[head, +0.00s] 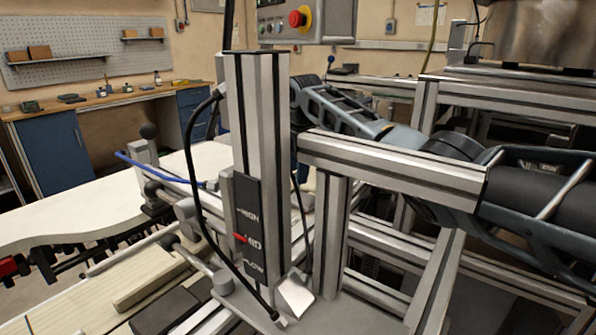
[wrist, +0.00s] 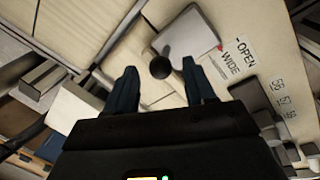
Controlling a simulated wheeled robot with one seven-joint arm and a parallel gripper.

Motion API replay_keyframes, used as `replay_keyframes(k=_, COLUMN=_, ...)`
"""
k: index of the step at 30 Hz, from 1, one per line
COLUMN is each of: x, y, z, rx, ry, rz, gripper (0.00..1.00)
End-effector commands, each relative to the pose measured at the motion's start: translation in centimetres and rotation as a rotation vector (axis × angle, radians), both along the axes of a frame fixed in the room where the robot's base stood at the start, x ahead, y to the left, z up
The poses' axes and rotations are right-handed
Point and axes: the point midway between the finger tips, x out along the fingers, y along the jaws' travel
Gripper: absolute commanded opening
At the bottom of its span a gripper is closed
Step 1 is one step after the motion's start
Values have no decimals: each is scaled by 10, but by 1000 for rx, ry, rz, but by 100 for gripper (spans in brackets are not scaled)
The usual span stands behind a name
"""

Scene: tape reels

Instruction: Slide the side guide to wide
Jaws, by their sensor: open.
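In the wrist view my gripper (wrist: 158,72) is open, its two dark fingers apart. A black ball knob (wrist: 160,67) shows between the fingertips; I cannot tell its depth relative to them, and no contact shows. A grey block (wrist: 186,38) lies just beyond the knob. I cannot tell for sure which part is the side guide. A white label reading WIDE (wrist: 231,65) and OPEN is to the right of the block. In the head view my gripper is hidden behind the upright post.
The aluminium post (head: 256,130) carries a HIGH, MID, LOW scale with a red pointer at MID. A horizontal beam (head: 390,165) runs right from it. A black cable hangs beside the post.

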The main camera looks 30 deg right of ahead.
Motion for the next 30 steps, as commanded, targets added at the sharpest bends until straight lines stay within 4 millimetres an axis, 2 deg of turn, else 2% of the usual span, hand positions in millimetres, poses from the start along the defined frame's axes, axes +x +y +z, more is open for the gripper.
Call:
replay_keyframes(k=6, x=-6, y=1, z=35, rx=-1, ry=-4, rz=0, gripper=54)
replay_keyframes(k=13, x=-11, y=2, z=63, rx=0, ry=-2, rz=-1, gripper=54)
replay_keyframes(k=30, x=-13, y=3, z=68, rx=0, ry=0, rz=-1, gripper=54)
